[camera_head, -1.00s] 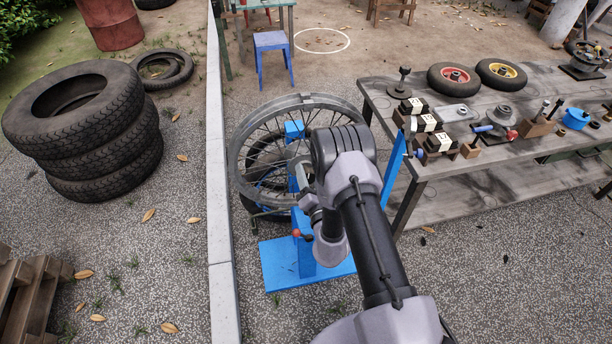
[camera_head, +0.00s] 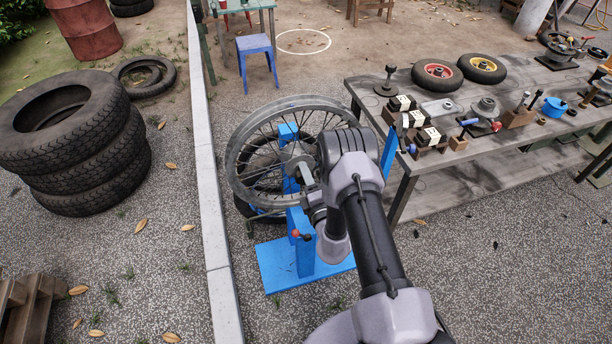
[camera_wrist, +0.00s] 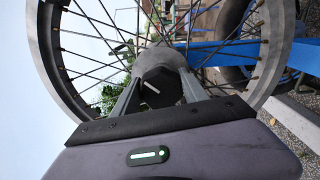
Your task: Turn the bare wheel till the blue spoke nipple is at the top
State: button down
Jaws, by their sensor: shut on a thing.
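The bare wheel (camera_head: 236,150), a grey metal rim with thin spokes, stands upright on a blue stand (camera_head: 302,238). In the wrist view its rim (camera_wrist: 275,45) and spokes fill the upper part. My gripper (camera_head: 308,182) is at the near side of the hub, partly hidden by my arm in the head view. In the wrist view, the fingers of my gripper (camera_wrist: 160,92) are on both sides of a dark faceted piece at the hub (camera_wrist: 161,80) and shut on it. My arm covers part of the wheel's right side.
A workbench (camera_head: 405,180) with small wheels and tools stands close to the right of the wheel. A low concrete kerb (camera_head: 206,170) runs along its left, with stacked tyres (camera_head: 75,150) beyond. A blue stool (camera_head: 256,60) stands behind. The near paving is mostly clear.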

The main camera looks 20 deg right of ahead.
jog(key=shift+m, duration=0.4)
jog(key=c, duration=0.6)
grip_release()
jog(key=s+p, duration=1.7)
jog(key=p, duration=0.2)
jog(key=shift+s, duration=0.2)
